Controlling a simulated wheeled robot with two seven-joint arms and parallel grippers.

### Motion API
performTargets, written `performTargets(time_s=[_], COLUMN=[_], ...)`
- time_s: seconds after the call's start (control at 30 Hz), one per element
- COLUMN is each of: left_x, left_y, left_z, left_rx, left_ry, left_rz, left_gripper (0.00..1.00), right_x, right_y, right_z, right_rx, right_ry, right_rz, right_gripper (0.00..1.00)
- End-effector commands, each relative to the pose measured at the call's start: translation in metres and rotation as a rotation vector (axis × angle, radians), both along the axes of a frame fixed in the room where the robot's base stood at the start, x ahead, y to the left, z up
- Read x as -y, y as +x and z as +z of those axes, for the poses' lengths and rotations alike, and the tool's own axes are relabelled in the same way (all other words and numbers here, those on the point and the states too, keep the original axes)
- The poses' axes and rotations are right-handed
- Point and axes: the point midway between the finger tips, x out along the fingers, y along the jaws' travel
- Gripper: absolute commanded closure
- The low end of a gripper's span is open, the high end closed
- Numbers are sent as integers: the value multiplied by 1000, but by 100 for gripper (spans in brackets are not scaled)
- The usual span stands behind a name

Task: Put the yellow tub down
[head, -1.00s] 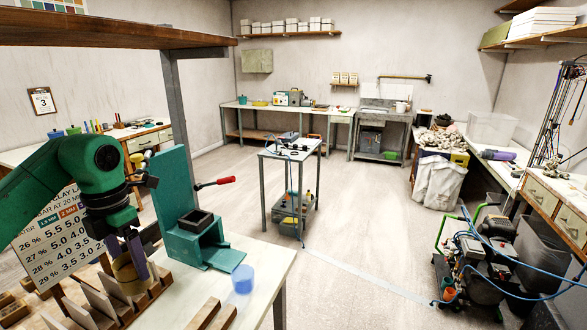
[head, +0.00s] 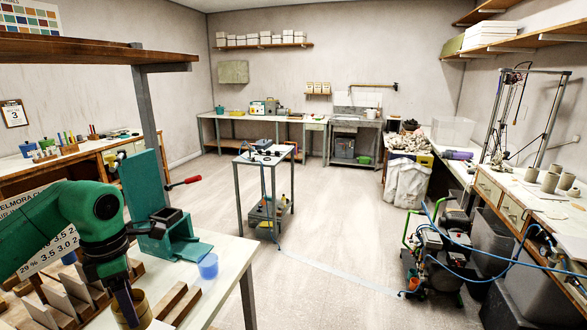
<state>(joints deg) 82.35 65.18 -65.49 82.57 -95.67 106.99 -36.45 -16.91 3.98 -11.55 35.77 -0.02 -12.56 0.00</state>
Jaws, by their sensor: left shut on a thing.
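The yellow tub (head: 139,313) is a small, dull yellow-tan round tub low in the head view, over the near part of the workbench (head: 222,287). My left gripper (head: 127,309) points down and is shut on its wall, with a finger reaching inside. The tub is between the rack of upright tiles and two wooden bars. I cannot tell whether its base touches the bench, as its lower part is at the picture's bottom edge. My right gripper is not in view.
The tile rack (head: 62,300) stands left of the tub and the wooden bars (head: 180,303) lie right of it. A translucent blue cup (head: 208,266) and a green press (head: 165,235) stand behind. A brown shelf (head: 90,50) hangs above. Bench at the right is clear.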

Motion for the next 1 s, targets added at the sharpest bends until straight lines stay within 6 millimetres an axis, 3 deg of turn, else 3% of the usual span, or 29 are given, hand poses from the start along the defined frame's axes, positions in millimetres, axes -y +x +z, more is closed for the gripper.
performTargets(time_s=[0.17,0.33,0.6,0.7,0.8,1.0], left_x=[22,54,119,135,143,144], left_y=[-4,-15,-60,-74,-82,-82], left_z=[-35,-80,-152,-166,-172,-173], left_rx=[-2,-2,6,8,8,7], left_ry=[-3,-7,-14,-11,-12,-7], left_rz=[-376,-899,-1866,-2096,-2212,-2234], left_gripper=[100,100,100,100,100,100], right_x=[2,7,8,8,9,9], right_y=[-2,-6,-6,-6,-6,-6], right_z=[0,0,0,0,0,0], right_rx=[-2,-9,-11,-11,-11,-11], right_ry=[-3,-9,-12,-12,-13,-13], right_rz=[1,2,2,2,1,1], right_gripper=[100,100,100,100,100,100])
